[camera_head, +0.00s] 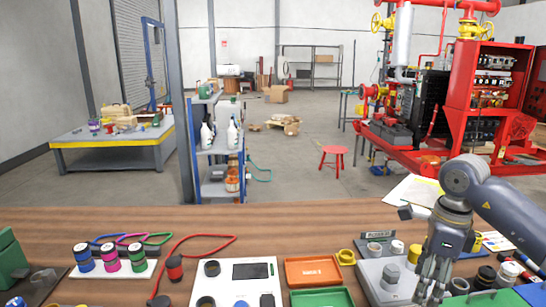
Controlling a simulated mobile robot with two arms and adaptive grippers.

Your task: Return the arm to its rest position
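My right arm (506,208) comes in from the right edge and bends down over the right part of the wooden bench. My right gripper (431,286) points down in front of a grey device (373,277). Its fingers look close together, but I cannot tell whether they are shut or hold anything. It hides part of the things behind it. My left gripper is not in view.
The wooden bench (292,223) holds spools on a white base (118,271), a white instrument (236,281), an orange tray (313,270) and a green tray (322,298). Several small dark and white parts crowd the right. A red pump skid (473,115) stands beyond; the bench's back middle is clear.

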